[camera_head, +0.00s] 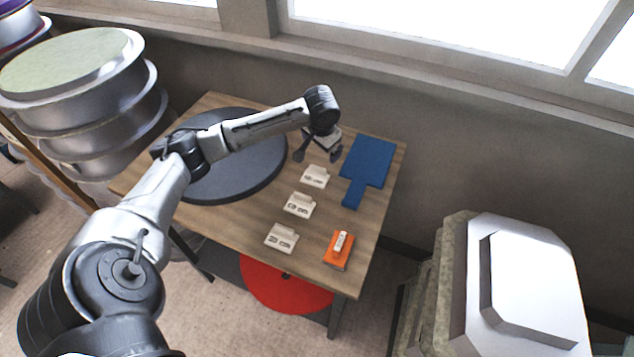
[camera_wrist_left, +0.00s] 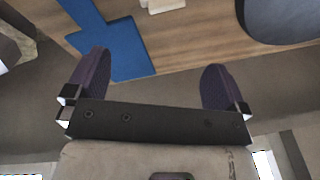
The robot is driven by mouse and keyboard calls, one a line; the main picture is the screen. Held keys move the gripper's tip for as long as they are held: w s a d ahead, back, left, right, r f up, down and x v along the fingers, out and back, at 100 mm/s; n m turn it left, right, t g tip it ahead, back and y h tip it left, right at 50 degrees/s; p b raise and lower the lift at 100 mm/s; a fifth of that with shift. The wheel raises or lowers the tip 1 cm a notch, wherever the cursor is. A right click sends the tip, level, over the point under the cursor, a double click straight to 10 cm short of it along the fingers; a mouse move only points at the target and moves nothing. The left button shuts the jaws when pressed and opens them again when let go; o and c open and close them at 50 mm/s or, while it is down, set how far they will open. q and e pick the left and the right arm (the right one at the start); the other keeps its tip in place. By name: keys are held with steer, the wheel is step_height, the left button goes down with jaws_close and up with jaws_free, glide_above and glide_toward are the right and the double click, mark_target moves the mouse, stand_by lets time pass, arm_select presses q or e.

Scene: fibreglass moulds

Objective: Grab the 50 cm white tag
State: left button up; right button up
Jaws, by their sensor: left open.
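Three white tags with dark lettering stand in a row on the wooden table: a far one (camera_head: 315,177), a middle one (camera_head: 299,204) and a near one (camera_head: 281,237). The lettering is too small for me to tell which reads 50 cm. My left gripper (camera_head: 318,155) is open and empty, just beyond the far tag and above the table. In the left wrist view its two dark fingers (camera_wrist_left: 155,82) are spread wide, with nothing between them. Part of a white tag (camera_wrist_left: 162,5) shows at the top edge of that view. My right gripper is not in view.
A dark round disc (camera_head: 235,165) lies left of the tags. A blue paddle-shaped board (camera_head: 368,160) lies to the right; it also shows in the left wrist view (camera_wrist_left: 125,48). An orange block (camera_head: 337,256) with a white piece sits at the near right. The window wall is behind the table (camera_head: 215,222).

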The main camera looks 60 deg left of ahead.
arm_select(q)
steer(key=s+a+f+n+g+h, duration=0.1)
steer(key=s+a+n+g+h, duration=0.1)
steer(key=n, duration=0.2)
glide_toward(313, 181)
step_height(313, 181, down, 8)
steer(key=shift+s+a+f, duration=0.1)
steer(key=shift+s+f, duration=0.05)
stand_by(0.5)
steer(key=shift+c, duration=0.5)
steer(key=c, duration=0.5)
steer(key=shift+c, duration=0.2)
